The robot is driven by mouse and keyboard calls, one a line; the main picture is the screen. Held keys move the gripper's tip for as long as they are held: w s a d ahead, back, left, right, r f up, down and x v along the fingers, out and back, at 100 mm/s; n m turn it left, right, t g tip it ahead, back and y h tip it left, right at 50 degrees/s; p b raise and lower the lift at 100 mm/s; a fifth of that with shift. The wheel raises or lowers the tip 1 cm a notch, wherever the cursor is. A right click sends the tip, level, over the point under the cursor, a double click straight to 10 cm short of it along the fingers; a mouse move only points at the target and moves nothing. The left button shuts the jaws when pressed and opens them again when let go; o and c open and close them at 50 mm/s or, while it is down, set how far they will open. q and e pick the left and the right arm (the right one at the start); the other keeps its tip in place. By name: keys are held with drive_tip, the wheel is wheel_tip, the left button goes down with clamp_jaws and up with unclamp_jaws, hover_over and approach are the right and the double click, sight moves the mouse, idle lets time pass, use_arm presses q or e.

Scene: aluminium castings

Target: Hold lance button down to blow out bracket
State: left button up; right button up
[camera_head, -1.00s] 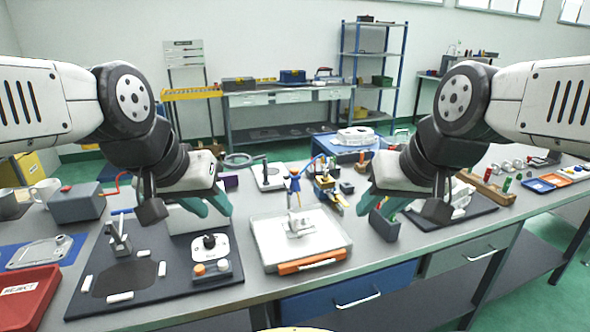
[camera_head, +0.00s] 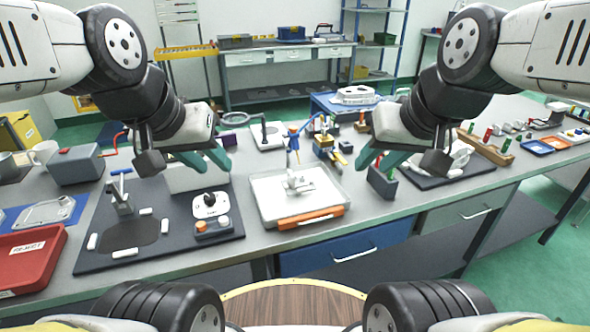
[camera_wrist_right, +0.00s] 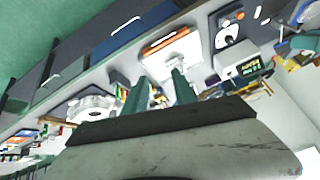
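A pale metal bracket (camera_head: 298,183) stands in a shallow clear-white tray (camera_head: 268,213) with an orange front handle (camera_head: 310,218), at the middle of the bench. Behind it a blue and orange tool (camera_head: 293,138), probably the lance, stands upright; its button is too small to make out. My left gripper (camera_head: 215,163), with teal fingers, is open and empty above the back of the dark mat, left of the tray. My right gripper (camera_head: 376,168) is open and empty to the right of the tray. Its parted fingers (camera_wrist_right: 160,84) show in the right wrist view.
A dark mat (camera_head: 95,262) with a toggle clamp (camera_head: 122,192) and a button box (camera_head: 212,228) lies left of the tray. A red tray (camera_head: 30,262) is at the far left. A dark holder (camera_head: 382,186) stands near my right gripper. A casting (camera_head: 450,160) lies further right.

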clamp_jaws()
idle(1.7)
